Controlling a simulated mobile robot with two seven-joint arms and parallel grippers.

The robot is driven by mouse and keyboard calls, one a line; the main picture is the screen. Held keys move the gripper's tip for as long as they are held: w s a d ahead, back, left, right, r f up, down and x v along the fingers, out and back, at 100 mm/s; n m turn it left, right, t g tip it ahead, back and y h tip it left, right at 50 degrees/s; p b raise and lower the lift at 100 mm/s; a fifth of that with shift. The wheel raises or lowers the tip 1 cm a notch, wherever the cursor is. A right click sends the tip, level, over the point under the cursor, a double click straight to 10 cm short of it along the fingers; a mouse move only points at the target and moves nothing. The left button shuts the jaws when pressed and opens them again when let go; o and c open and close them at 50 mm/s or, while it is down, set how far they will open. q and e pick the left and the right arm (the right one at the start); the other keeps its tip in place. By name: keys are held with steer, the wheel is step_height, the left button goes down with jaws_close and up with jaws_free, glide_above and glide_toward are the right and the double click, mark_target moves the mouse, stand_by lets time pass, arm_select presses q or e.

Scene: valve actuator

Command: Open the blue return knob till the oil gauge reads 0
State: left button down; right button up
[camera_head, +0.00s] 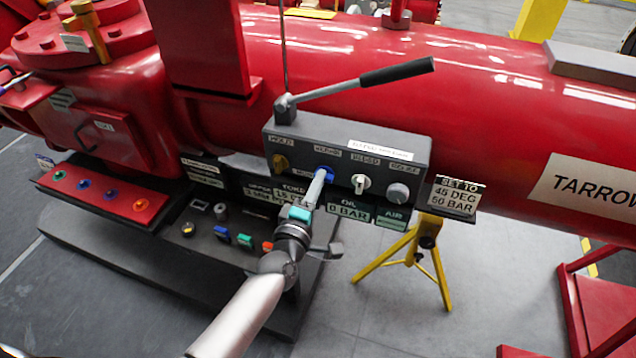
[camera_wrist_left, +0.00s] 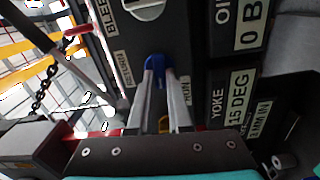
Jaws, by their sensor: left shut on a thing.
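The blue return knob (camera_head: 325,171) sits on the front of a dark grey control box (camera_head: 420,153) in the head view. My left gripper (camera_head: 319,184) reaches up to it from below, and its fingers partly cover the knob. In the left wrist view the two fingers (camera_wrist_left: 162,78) are shut on the blue knob (camera_wrist_left: 157,70), one on each side. The oil gauge (camera_head: 347,211) below the box reads 0 BAR. The yoke display (camera_head: 292,196) beside it reads 15 DEG, also seen in the left wrist view. My right gripper is not in view.
A black-handled lever (camera_head: 395,71) rises above the box. A sign (camera_head: 456,194) reads SET TO 45 DEG 50 BAR.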

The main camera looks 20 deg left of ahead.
arm_select(q)
steer(key=c, duration=0.8)
jaws_free()
steer(key=shift+c, duration=0.2)
steer(key=s, duration=1.5)
steer(key=shift+s+a+p, duration=0.15)
steer(key=shift+a+p, duration=0.1)
steer(key=shift+p, duration=0.05)
steer(key=s+f+m+g+b, duration=0.1)
steer(key=s+f+m+g, duration=0.2)
steer(key=f, duration=0.6)
steer(key=s+f+m+g+h+b, duration=0.1)
steer(key=s+f+m+g, duration=0.2)
steer(key=f, duration=0.6)
steer(key=s+f+m+g, duration=0.2)
steer(key=s+f+m, duration=0.15)
steer(key=f, duration=0.55)
steer(key=s+a+f+m+g+b, duration=0.1)
steer(key=s+f+m+g, duration=0.3)
steer(key=s+f, duration=0.4)
steer(key=s+a+f+m+g+y+b, duration=0.1)
steer(key=s+f+m+g, duration=0.4)
steer(key=s, duration=0.8)
step_height(320, 180, down, 3)
steer(key=shift+s+a+f+m+y, duration=0.1)
steer(key=shift+s+a+m+y, duration=0.25)
steer(key=shift+a, duration=0.4)
